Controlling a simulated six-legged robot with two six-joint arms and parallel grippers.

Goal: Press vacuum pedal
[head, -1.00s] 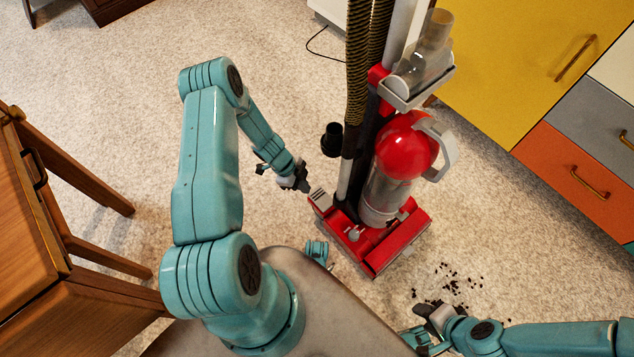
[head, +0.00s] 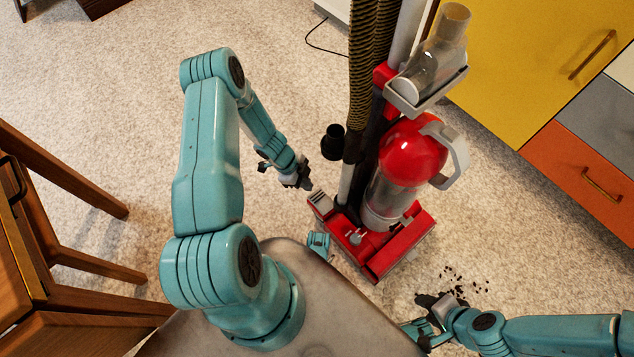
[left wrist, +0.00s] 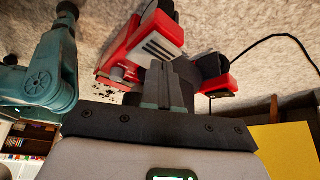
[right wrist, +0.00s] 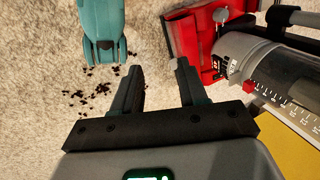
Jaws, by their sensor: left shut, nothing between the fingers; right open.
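The red upright vacuum (head: 385,250) stands on the carpet, with a grey ridged pedal (head: 319,201) at the left rear corner of its base. My left gripper (head: 307,185) is shut and empty, its tips close to the pedal. In the left wrist view, the shut fingers (left wrist: 171,72) point at the grey slotted pedal (left wrist: 160,44); I cannot tell whether they touch it. My right gripper (head: 428,299) is open and empty, low near the front of the vacuum base. In the right wrist view, its fingers (right wrist: 160,75) are spread, with the red base (right wrist: 196,48) to the right.
Dark crumbs (head: 460,284) lie on the carpet near my right gripper. A wooden chair (head: 75,225) stands at the left. A yellow cabinet door (head: 535,70) and orange drawer (head: 575,178) are at the right. Open carpet (head: 110,70) lies at the upper left.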

